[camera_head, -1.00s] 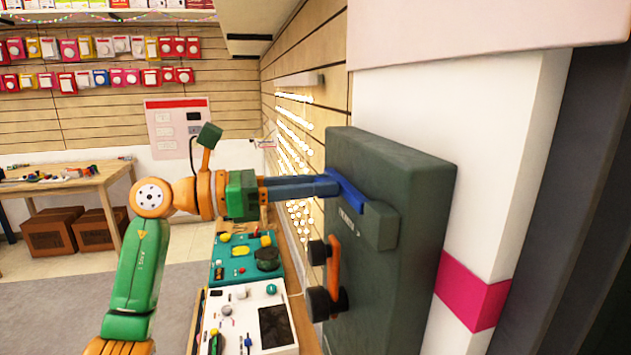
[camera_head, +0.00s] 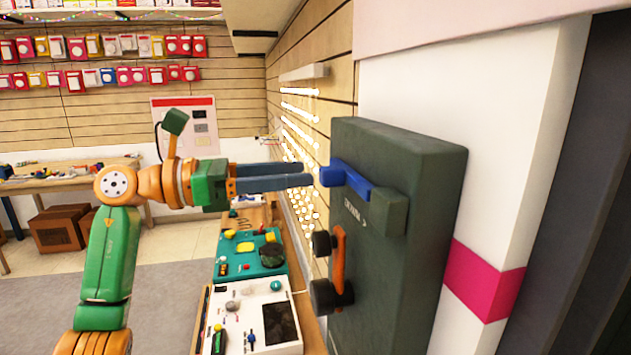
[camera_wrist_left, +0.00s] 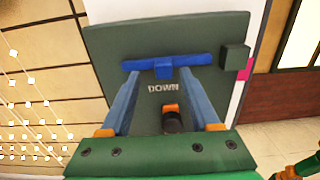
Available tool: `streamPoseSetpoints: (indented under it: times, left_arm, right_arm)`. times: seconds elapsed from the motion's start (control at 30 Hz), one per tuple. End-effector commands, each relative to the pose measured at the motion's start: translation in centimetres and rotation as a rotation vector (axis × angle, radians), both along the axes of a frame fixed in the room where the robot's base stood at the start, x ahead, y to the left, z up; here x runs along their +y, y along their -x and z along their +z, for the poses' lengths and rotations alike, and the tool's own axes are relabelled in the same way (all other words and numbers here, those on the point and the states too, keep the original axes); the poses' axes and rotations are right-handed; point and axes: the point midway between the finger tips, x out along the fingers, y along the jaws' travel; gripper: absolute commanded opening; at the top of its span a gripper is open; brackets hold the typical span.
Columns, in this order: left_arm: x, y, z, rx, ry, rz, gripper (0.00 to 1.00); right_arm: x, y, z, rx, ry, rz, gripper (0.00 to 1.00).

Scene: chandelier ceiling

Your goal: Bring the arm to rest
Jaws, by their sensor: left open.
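My left gripper (camera_head: 312,181) has blue-grey fingers and a green body, and it points right at the dark green wall box. It is open and empty, a little short of the blue lever handle (camera_head: 344,178) on the box (camera_head: 380,262). In the left wrist view, the fingers (camera_wrist_left: 165,88) stand apart, with the blue bar (camera_wrist_left: 190,62) beyond their tips and the word DOWN below it. My left arm is stretched out from the left. My right gripper is not in view.
Below the arm is a bench with a teal panel (camera_head: 232,262) and a white panel (camera_head: 240,318) with knobs. An orange lever (camera_head: 338,255) with black knobs juts from the box. A wooden table (camera_head: 140,172) stands at the left back. Open floor lies between.

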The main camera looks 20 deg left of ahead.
Motion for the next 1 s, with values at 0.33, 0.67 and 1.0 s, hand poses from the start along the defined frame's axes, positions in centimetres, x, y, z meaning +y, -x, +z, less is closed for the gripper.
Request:
streamPoseSetpoints:
  times: [0.33,0.67,1.0]
  left_arm:
    - [2.2,1.4,0.0,0.001,0.001,0.000,0.62]
    - [1.5,0.1,-1.3,0.067,0.099,-0.032,0.62]
    - [4.0,-11.1,-29.6,0.985,1.398,0.225,0.62]
  right_arm:
    - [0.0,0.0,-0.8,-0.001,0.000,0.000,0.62]
    - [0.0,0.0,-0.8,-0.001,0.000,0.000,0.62]
    - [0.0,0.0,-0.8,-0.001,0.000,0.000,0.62]
